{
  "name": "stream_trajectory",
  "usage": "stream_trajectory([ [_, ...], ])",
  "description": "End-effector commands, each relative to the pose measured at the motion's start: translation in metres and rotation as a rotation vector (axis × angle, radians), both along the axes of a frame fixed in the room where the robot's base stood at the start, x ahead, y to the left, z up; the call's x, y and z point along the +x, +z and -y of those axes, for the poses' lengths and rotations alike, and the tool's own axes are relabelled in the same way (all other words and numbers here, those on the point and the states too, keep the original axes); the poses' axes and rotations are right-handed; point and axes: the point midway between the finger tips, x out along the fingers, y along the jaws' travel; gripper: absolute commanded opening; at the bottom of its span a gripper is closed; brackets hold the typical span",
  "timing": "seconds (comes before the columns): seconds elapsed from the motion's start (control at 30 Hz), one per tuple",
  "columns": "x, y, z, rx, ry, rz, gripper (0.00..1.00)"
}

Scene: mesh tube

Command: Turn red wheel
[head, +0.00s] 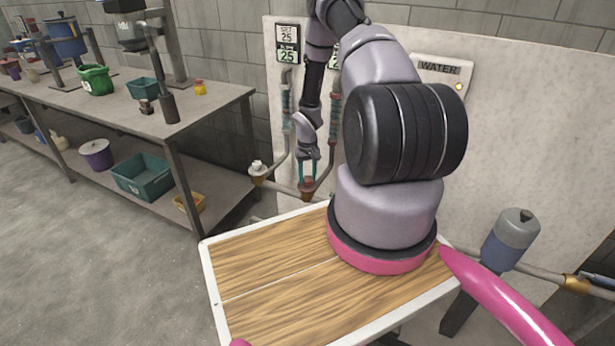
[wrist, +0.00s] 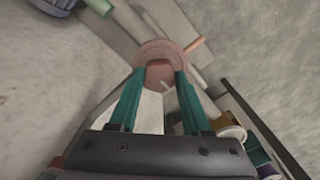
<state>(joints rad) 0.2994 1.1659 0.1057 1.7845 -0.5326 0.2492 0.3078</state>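The red wheel (head: 307,188) is on the pipework low on the wall panel, below a red-banded pipe. In the wrist view the wheel (wrist: 160,48) is a dull red disc with a raised middle part, straight ahead of the fingers. My gripper (head: 307,180) points down at the wheel, with its two teal fingers apart. In the wrist view my gripper (wrist: 160,74) has its fingertips at either side of the wheel's near middle part, with nothing else between them. I cannot tell whether the tips touch the wheel.
The pale wall panel (head: 530,130) is close behind my arm. A workbench (head: 130,110) with containers stands at the left. The floor (head: 110,260) in front of it is clear.

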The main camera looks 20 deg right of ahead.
Motion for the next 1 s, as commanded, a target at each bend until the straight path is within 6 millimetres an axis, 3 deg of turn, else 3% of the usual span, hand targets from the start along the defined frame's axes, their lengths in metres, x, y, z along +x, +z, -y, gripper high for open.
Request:
stream_trajectory([
  [0.17,-0.0001,0.0002,0.0001,0.0,0.031,0.0,0.0],
  [0.5,-0.0002,0.0003,0.0,0.001,0.364,-0.001,0.0],
  [0.83,-0.0001,0.0004,0.0001,0.0,0.395,-0.001,0.0],
  [0.87,-0.0001,0.0004,0.0002,0.0,0.395,-0.001,0.52],
  [0.93,-0.0001,0.0004,0.0002,0.0,0.395,-0.001,0.78],
  [1.0,-0.0002,0.0003,0.0001,0.0,0.394,-0.001,0.78],
])
